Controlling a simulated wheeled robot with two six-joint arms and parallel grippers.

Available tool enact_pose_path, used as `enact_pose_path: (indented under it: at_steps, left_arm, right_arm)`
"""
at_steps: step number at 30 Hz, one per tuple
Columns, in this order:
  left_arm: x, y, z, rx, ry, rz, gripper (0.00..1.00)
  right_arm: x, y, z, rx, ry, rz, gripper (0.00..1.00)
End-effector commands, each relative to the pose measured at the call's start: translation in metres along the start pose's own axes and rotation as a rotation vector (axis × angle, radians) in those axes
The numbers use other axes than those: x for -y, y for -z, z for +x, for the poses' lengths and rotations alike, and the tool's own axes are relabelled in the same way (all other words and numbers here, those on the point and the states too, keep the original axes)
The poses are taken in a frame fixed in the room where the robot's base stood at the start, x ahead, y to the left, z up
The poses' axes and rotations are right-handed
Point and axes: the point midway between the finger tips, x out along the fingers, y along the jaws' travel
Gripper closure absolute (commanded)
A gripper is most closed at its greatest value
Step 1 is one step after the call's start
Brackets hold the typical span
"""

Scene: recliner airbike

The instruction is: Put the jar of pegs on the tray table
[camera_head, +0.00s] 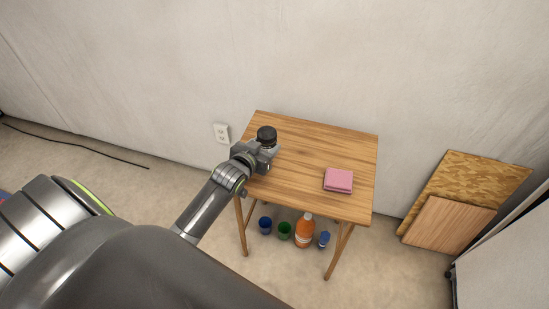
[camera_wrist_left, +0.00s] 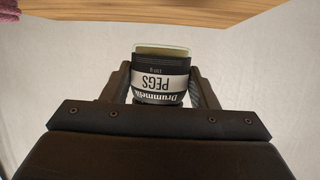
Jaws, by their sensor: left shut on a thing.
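The jar of pegs (camera_head: 266,133) shows its black lid in the head view, at the left back part of the tray table (camera_head: 305,150). My left gripper (camera_head: 260,150) is shut on the jar, with one finger on each side. In the left wrist view the jar (camera_wrist_left: 162,78) sits between the fingers, its "PEGS" label upside down in the picture. There a strip of pale wall shows between the jar's end and the table's edge (camera_wrist_left: 160,14). The head view does not show whether the jar touches the top. My right gripper is in neither view.
A pink folded cloth or pad (camera_head: 338,180) lies on the table's right front part. The rest of the top is bare. An orange bottle (camera_head: 304,231) and several small containers stand on the floor below. Boards (camera_head: 449,224) lean against the wall at right.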

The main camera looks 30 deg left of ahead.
Motion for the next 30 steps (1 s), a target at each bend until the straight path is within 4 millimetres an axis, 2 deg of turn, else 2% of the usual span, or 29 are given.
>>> enact_pose_path:
  at_steps: [12,24,25,30]
  left_arm:
    - [0.0,-0.046,0.017,-0.001,0.0,0.001,0.77]
    - [0.0,-0.051,0.019,-0.003,0.0,0.001,0.77]
    - [0.0,-0.052,0.019,0.0,0.0,0.001,0.45]
    - [0.0,-0.051,0.019,0.0,0.0,0.001,0.25]
  right_arm:
    - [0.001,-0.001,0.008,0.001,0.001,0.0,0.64]
    - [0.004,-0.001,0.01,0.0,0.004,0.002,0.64]
    - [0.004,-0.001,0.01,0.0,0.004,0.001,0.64]
    - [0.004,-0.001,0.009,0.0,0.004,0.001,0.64]
